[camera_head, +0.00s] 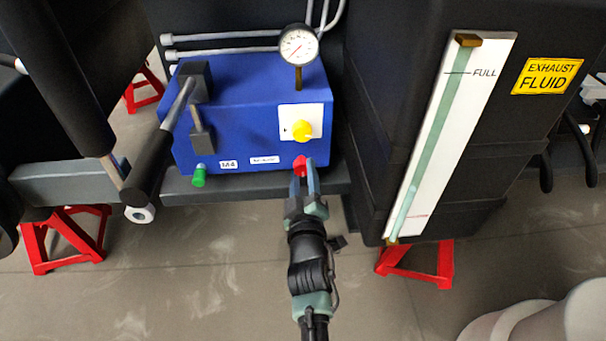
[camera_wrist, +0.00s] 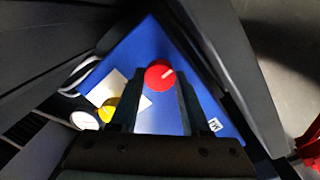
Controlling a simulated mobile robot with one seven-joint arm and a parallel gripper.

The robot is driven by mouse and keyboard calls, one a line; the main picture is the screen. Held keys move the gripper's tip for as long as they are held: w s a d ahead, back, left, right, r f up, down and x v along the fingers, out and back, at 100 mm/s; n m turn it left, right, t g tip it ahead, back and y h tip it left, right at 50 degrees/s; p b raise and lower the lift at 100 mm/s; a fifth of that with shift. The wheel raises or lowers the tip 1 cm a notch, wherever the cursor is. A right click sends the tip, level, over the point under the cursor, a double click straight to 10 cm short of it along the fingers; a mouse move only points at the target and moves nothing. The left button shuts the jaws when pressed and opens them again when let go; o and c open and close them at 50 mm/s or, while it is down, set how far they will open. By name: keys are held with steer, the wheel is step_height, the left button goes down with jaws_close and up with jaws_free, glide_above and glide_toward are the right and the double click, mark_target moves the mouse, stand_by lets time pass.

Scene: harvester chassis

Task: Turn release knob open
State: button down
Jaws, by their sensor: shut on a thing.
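A red round knob (camera_head: 299,164) sits low on the front of a blue box (camera_head: 245,140), near its right end. In the wrist view the red knob (camera_wrist: 157,77) has a pale line on its face, slanting toward the upper right. My gripper (camera_head: 305,176) reaches up to the knob from below, with one finger on each side of it. In the wrist view my gripper's fingers (camera_wrist: 161,82) flank the knob and are shut on it. The knob's sides are partly hidden by the fingers.
A yellow knob (camera_head: 303,130) on a white plate is above the red one. A gauge (camera_head: 298,45) stands on top. A green knob (camera_head: 199,176) and a black-handled lever (camera_head: 150,167) are at left. A dark tank with a sight tube (camera_head: 431,140) stands close on the right.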

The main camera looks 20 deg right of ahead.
steer(key=shift+f, duration=0.1)
steer(key=shift+c, duration=1.9)
jaws_free()
steer(key=v, duration=1.3)
steer(key=shift+b, duration=0.3)
